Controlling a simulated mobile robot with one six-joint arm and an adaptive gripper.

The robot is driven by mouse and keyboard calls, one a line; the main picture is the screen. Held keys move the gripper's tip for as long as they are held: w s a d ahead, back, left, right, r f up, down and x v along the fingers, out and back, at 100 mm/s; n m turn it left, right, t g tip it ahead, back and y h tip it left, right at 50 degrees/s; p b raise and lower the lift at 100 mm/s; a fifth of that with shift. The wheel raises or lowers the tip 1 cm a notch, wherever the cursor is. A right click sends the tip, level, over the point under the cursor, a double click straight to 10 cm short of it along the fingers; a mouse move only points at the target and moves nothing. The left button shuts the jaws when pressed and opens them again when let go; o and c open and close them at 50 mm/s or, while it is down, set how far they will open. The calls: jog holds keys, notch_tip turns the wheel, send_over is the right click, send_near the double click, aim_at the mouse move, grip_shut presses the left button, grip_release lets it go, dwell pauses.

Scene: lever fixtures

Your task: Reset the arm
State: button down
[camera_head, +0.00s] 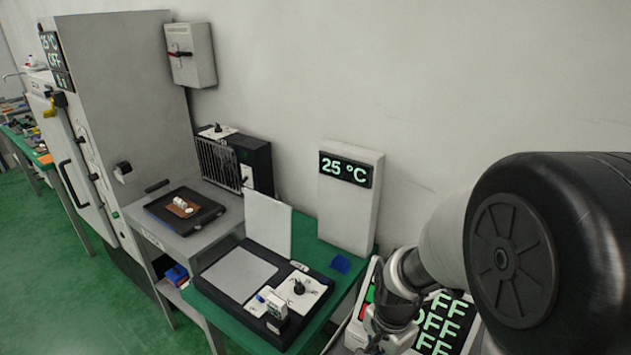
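My arm fills the lower right of the head view, with a large black joint in front and a grey link reaching toward the panel. My gripper (376,346) is at the bottom edge, partly cut off and seen from above. Its fingers are too small and hidden to tell whether they are open or shut. I see nothing clearly held in it. It is in front of a white panel with green "OFF" displays (440,322), which my arm partly covers.
A white box showing "25 °C" (350,200) stands by the wall. A black hotplate-like device with a knob (240,275) lies on the green table. A tall grey cabinet (130,120) and a wall switch box (190,55) are at left. Green floor (45,240) is clear.

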jog(key=s+r+n+t, duration=0.4)
jog(key=s+r+n, duration=0.7)
jog(key=r, duration=0.8)
jog(key=s, duration=0.3)
jog(key=shift+s+n, duration=0.3)
jog(key=shift+s, duration=0.05)
